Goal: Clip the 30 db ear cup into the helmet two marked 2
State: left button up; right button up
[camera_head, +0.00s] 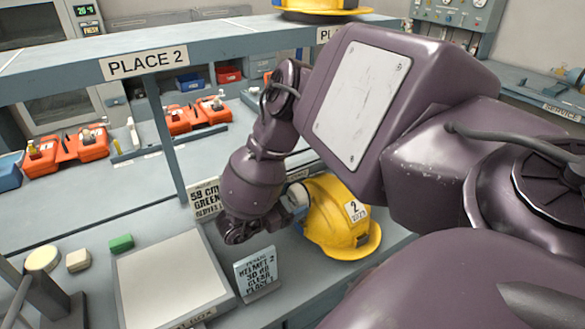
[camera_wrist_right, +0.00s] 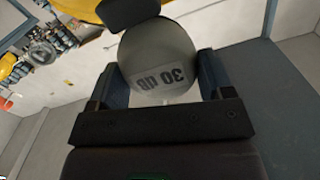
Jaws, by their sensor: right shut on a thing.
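The yellow helmet marked 2 (camera_head: 345,225) sits on the grey bench in the head view, partly behind my right arm. The grey round ear cup marked 30 dB (camera_wrist_right: 160,60) is between the two fingers of my right gripper (camera_wrist_right: 155,75), which is shut on it. In the right wrist view a dark piece (camera_wrist_right: 127,11) lies against the cup's top edge, with yellow behind it. In the head view my right wrist is at the helmet's left side; the fingers are mostly hidden. I cannot tell whether the cup is seated on the helmet. My left gripper is not in view.
A card (camera_head: 258,270) reading helmet 2, 30 dB, clear, place 1 stands before the helmet. A pale tray (camera_head: 170,285) and a green block (camera_head: 121,243) lie left. Orange cases (camera_head: 68,147) sit farther back. The shelf marked PLACE 2 (camera_head: 145,62) crosses above the bench.

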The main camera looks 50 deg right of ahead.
jog(key=shift+f+b, duration=0.95)
jog(key=shift+f, duration=0.75)
jog(key=o, duration=1)
jog(key=b+v, duration=0.1)
jog(key=v, duration=1)
jog(key=shift+b, duration=0.3)
jog(key=shift+d, duration=0.1)
